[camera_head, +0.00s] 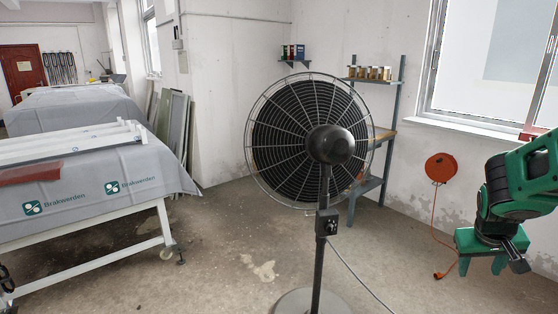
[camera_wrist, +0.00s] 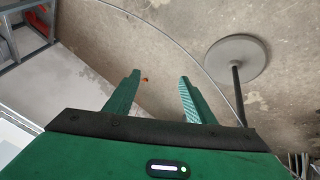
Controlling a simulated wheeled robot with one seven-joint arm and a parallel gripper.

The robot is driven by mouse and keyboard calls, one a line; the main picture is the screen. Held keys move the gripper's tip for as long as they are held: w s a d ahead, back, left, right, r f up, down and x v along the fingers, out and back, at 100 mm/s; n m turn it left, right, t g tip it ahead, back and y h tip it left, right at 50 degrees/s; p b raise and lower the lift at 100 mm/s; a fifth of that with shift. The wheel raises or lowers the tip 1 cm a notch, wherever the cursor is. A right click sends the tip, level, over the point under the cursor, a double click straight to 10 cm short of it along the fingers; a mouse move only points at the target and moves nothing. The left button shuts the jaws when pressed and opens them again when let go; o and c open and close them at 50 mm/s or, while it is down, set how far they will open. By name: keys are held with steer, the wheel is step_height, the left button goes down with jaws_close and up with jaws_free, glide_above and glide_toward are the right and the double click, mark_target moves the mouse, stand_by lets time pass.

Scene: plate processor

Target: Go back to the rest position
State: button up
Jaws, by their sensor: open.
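My gripper (camera_head: 481,268) hangs at the right of the head view, at the end of my green arm, with its fingers pointing down. In the wrist view my gripper (camera_wrist: 160,76) shows its two green fingers spread apart with nothing between them. Bare concrete floor shows below and beyond the fingers. No object is held.
A black pedestal fan (camera_head: 327,145) stands in the middle; its round base (camera_wrist: 237,62) shows in the wrist view. An orange cable reel (camera_head: 440,167) hangs on the wall near my gripper. A covered table (camera_head: 90,185) is at left. A shelf rack (camera_head: 385,160) stands behind.

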steer(key=s+a+r+m+g+y, duration=0.1)
steer(key=s+a+y, duration=0.1)
steer(key=s+a, duration=0.3)
steer(key=s+a+r+m+g+y, duration=0.2)
steer(key=s+a, duration=0.3)
steer(key=s, duration=0.9)
steer(key=shift+s+a+r+y, duration=0.2)
steer(key=shift+s+y, duration=0.1)
steer(key=shift+w, duration=0.15)
steer(key=shift+w+f, duration=0.25)
steer(key=shift+w, duration=0.25)
